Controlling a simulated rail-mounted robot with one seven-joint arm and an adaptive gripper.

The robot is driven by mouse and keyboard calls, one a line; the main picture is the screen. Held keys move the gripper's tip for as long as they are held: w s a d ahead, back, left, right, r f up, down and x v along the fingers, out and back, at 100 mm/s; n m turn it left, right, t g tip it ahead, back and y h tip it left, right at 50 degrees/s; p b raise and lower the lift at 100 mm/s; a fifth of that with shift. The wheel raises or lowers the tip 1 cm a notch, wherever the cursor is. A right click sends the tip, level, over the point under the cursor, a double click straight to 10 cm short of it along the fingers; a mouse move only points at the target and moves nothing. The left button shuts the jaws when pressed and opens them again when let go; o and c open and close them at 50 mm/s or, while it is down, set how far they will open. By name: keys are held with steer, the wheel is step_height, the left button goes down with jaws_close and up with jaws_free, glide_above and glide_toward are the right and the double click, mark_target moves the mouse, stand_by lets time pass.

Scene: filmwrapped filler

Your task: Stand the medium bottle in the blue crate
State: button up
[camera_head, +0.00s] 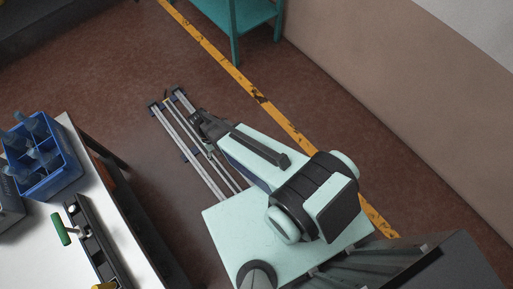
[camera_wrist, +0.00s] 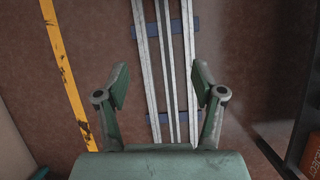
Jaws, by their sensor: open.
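The blue crate (camera_head: 58,183) stands on the white table at the left of the head view. It has dividers, and several grey-blue bottles (camera_head: 38,122) stand in its compartments. I cannot tell which bottle, if any, is the medium one. My gripper (camera_wrist: 160,84) is open in the wrist view, with its two fingers wide apart and nothing between them. It is above the floor and rails, away from the crate. I cannot make out its fingers clearly in the head view.
The white table (camera_head: 35,260) carries a dark long fixture (camera_head: 92,245) and a green-handled item (camera_head: 61,229). A grey box (camera_head: 8,205) is beside the crate. A teal shelf (camera_head: 250,15) stands at the back, and a wall is at right. Open floor lies between.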

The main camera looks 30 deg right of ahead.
steer(key=s+d+g, duration=0.1)
steer(key=s+d, duration=0.4)
steer(key=s, duration=0.5)
steer(key=s+d+m+g+y, duration=0.1)
steer(key=s+d, duration=0.4)
steer(key=s, duration=0.6)
steer(key=shift+s+f, duration=0.15)
steer(key=shift+f, duration=0.1)
